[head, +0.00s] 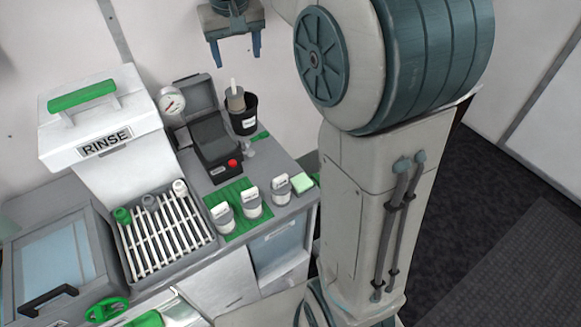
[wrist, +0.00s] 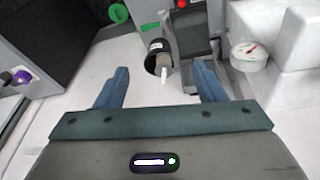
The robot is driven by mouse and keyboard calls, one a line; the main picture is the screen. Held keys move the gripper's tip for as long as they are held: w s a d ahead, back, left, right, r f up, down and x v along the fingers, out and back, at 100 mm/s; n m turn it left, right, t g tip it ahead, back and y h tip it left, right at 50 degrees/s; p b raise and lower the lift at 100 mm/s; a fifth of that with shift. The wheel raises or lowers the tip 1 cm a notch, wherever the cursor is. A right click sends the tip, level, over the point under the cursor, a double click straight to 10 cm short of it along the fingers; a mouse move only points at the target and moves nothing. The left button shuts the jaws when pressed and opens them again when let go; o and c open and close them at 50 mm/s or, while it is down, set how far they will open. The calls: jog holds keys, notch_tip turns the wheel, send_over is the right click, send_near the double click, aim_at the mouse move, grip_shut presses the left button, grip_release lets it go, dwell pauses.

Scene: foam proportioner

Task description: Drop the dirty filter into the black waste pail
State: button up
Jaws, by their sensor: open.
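The black waste pail (head: 245,125) stands at the back right of the counter and has a white label. My gripper (head: 236,61) is open and empty, above the pail and apart from the filter. In the wrist view, the pail (wrist: 153,47) and filter (wrist: 163,62) appear between and beyond the spread fingers (wrist: 160,70), with the white stem pointing toward my gripper.
A dark device with a red button (head: 215,145) and a round gauge (head: 172,102) stand left of the pail. Space around my gripper is clear.

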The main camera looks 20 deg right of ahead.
jog(key=s+f, duration=0.5)
jog(key=s, duration=0.7)
jog(key=s+d+f+t, duration=0.1)
jog(key=s+f, duration=0.5)
jog(key=s, duration=0.6)
jog(key=shift+s+d+y, duration=0.25)
jog(key=shift+s+y, duration=0.05)
jog(key=shift+s, duration=0.05)
notch_tip(320, 180, down, 4)
jog(key=b, duration=0.3)
jog(key=shift+w+r, duration=0.1)
jog(key=shift+r, duration=0.15)
jog(key=shift+c, duration=0.3)
